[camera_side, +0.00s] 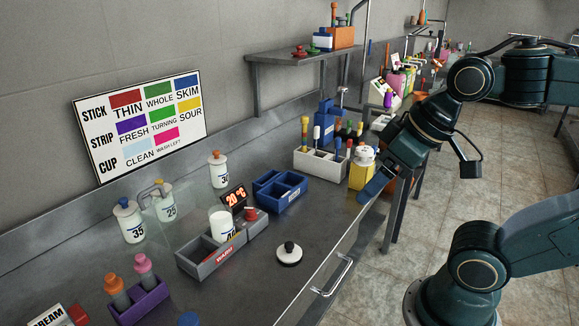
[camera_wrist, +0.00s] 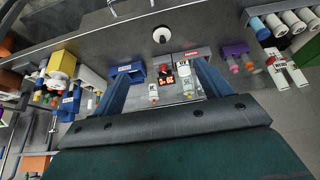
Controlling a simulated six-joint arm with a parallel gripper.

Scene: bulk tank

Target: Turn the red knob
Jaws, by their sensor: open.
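The red knob (camera_side: 251,212) is small and sits on the grey wash unit, just right of the lit "20 °C" display (camera_side: 235,199). In the wrist view the red knob (camera_wrist: 166,70) shows between my two fingers, in the distance, with the display (camera_wrist: 167,80) beside it. My gripper (camera_side: 375,186) is open and empty. It hangs over the right edge of the bench, well apart from the knob and to its right. The knob's turn position is too small to read.
The grey wash unit (camera_side: 200,270) holds a white cup (camera_side: 221,224). A blue divided tray (camera_side: 280,191) stands right of the knob. A yellow container (camera_side: 362,170) and a white rack (camera_side: 318,164) stand near my gripper. A black-knobbed white disc (camera_side: 289,254) lies on the bench front.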

